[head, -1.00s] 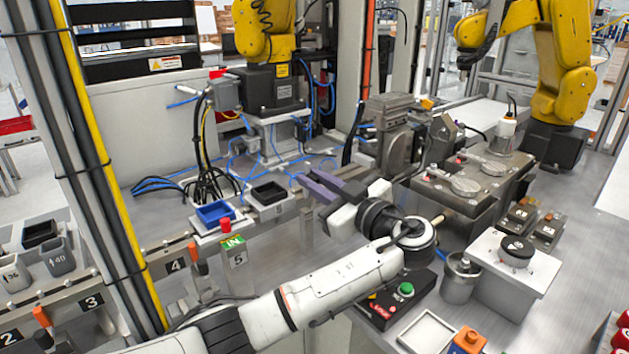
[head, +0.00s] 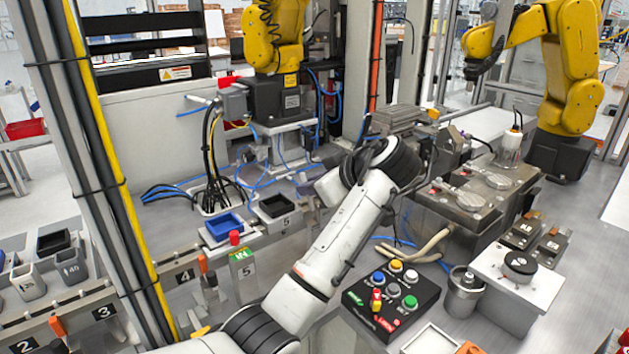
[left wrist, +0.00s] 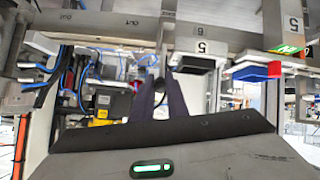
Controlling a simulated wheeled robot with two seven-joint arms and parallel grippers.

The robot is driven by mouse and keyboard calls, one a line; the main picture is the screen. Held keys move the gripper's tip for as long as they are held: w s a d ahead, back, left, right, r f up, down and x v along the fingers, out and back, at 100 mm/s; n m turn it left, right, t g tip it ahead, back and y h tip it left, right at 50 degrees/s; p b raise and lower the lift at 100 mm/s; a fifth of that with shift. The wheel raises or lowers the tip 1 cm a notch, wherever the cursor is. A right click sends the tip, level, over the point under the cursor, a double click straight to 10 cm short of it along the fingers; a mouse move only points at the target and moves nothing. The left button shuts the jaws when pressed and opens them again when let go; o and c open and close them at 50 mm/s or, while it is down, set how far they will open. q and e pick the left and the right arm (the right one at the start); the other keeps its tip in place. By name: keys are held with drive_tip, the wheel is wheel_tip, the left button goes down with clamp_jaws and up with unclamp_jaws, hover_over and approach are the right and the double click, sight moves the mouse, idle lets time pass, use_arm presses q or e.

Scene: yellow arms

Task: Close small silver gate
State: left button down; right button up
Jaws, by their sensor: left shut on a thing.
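My left gripper (left wrist: 160,88) shows its two dark purple fingers in the left wrist view. They close around a narrow silver piece (left wrist: 165,38), which looks like the small silver gate, next to the slot marked 5. The exact grip point is small and partly hidden by the fingers. My right gripper is not in view.
A blue bin (head: 224,228) and a black bin (head: 277,207) stand left of my arm. A button box (head: 392,297) lies right of it. A metal fixture (head: 465,205) stands close on the right. A yellow robot arm (head: 272,38) is mounted behind.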

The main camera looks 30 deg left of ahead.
use_arm(q)
drive_tip(key=shift+a+h, duration=0.1)
drive_tip(key=shift+h, duration=0.2)
drive_tip(key=c, duration=1.7)
unclamp_jaws()
drive_tip(key=shift+c, duration=0.2)
drive_tip(key=b+v, duration=0.1)
drive_tip(key=v, duration=0.9)
